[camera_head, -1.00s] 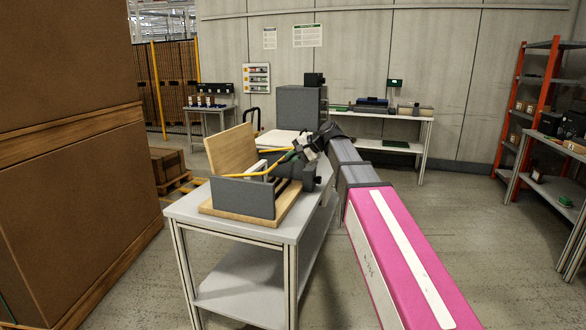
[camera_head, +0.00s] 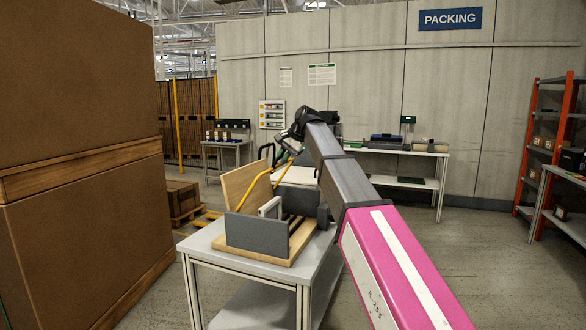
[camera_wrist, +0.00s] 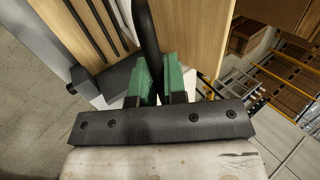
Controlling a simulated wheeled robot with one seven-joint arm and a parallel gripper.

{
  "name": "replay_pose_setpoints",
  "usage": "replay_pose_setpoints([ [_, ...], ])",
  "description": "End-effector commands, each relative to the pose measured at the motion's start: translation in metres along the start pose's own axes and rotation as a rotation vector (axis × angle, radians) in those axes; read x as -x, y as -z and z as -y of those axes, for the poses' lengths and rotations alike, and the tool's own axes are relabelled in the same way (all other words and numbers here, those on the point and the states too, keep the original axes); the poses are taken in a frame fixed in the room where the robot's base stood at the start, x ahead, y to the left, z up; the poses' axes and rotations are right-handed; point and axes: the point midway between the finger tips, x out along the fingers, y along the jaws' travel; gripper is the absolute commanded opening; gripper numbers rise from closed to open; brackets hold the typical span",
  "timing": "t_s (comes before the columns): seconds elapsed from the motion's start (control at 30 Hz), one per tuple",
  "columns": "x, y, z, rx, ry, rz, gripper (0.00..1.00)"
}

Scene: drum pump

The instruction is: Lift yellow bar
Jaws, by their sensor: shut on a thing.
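The yellow bar (camera_head: 252,186) is thin and bent. In the head view it slants up from the grey block of the wooden fixture (camera_head: 258,254) to my gripper (camera_head: 291,138). My gripper is at its raised upper end, above the fixture. In the wrist view, the green-padded fingers of my gripper (camera_wrist: 160,82) are closed around a dark, round section (camera_wrist: 149,38), which appears to be the bar's grip. The bar's lower end is partly hidden behind the grey block.
The fixture stands on a grey table (camera_head: 212,250) with an upright wooden board (camera_head: 240,183) behind. Large brown boxes (camera_head: 80,190) rise close on the left. A workbench (camera_head: 405,152) stands by the back wall.

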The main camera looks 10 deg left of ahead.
Motion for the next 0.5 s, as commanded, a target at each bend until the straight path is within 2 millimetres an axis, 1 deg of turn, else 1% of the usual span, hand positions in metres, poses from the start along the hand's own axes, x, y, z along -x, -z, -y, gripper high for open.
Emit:
replay_pose_setpoints([
  [0.03,-0.001,0.002,0.015,0.005,0.002,0.001,0.00],
  [0.2,-0.005,0.002,0.048,0.006,0.003,0.002,0.00],
  [0.3,-0.010,0.001,0.064,0.007,0.003,0.002,0.00],
  [0.5,-0.021,0.001,0.089,0.007,0.002,0.002,0.00],
])
